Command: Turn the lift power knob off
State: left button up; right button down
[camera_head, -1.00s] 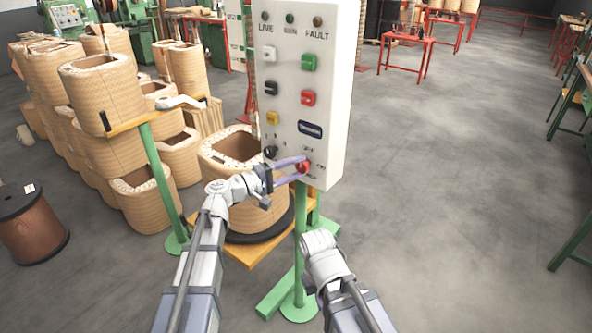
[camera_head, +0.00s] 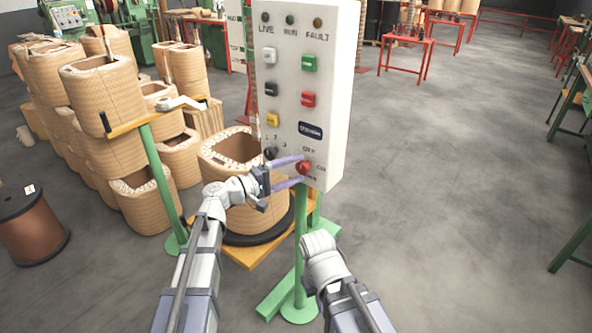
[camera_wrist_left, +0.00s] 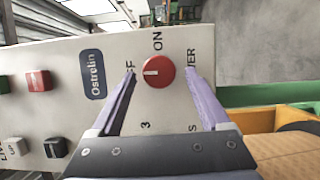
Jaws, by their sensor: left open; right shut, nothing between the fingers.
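The red lift power knob (camera_head: 304,167) sits low on the right of the white control panel (camera_head: 290,90). It also shows in the left wrist view (camera_wrist_left: 158,72), where its white pointer line lies toward the OFF lettering rather than toward ON. My left gripper (camera_head: 302,169) is open, with its purple fingers on either side of the knob. In the left wrist view a gap shows between each finger and the knob, so they look apart. My right arm ends low in the middle of the head view; its gripper fingers are hidden.
A black selector knob (camera_head: 270,153) is just left of the red knob, close to the upper finger. Push buttons are above. A green post (camera_head: 300,245) carries the panel. Wound coils (camera_head: 105,95) crowd the left; the floor (camera_head: 440,190) on the right is clear.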

pick_arm(q)
jog(key=v, duration=0.7)
jog(key=s+d+f+m+g+y, duration=0.1)
jog(key=s+f+m+g+y, duration=0.2)
jog(key=f, duration=0.5)
jog(key=s+f+m+g+y, duration=0.1)
jog(key=s+f+g+y, duration=0.2)
jog(key=s+f, duration=0.35)
jog(key=s+a+f+m+g+y, duration=0.3)
jog(key=s+a+f+y, duration=0.5)
jog(key=a+y, duration=0.15)
jog(key=s+d+m+y, duration=0.1)
jog(key=s+d+m, duration=0.15)
jog(key=d, duration=0.25)
jog(key=s+d+m, duration=0.1)
jog(key=s+d, duration=0.2)
jog(key=d, duration=0.2)
notch_tip(320, 180, up, 17)
jog(key=p, duration=1.6)
jog(key=shift+g+p, duration=0.35)
jog(key=shift+g, duration=0.05)
